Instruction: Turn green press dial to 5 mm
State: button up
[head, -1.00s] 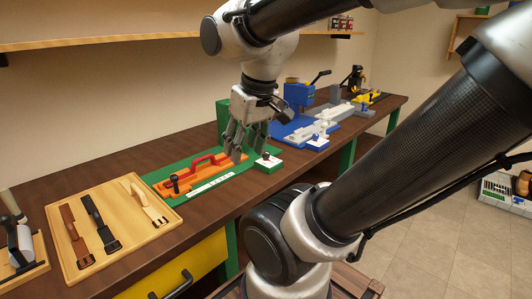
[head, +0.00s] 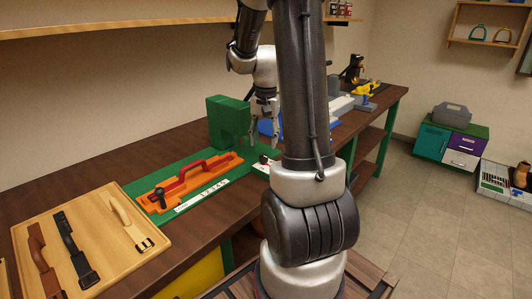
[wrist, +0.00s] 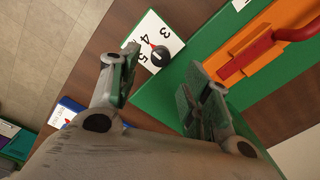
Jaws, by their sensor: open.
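The green press (head: 228,122) stands at the back of its long green base, seen in the head view. Its white dial plate (head: 262,168) is at the base's right end, partly covered by my arm. In the wrist view the dial plate (wrist: 157,28) shows the numbers 3, 4 and 5. A black dial knob (wrist: 160,57) sits on it, with a red pointer mark near the 4. My gripper (wrist: 158,88) is open and empty, its fingers apart on the near side of the knob. In the head view my gripper (head: 263,118) is beside the press, partly hidden.
An orange slide (head: 190,180) with a red handle (head: 205,170) and a numbered white scale lies on the green base. A wooden tray (head: 90,235) with straps is at left. Blue and grey fixtures stand farther along the bench, partly behind my arm.

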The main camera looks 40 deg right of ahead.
aim_at(264, 156)
notch_tip(264, 156, down, 6)
jog(key=shift+a+f, duration=0.1)
jog(key=c, duration=1.1)
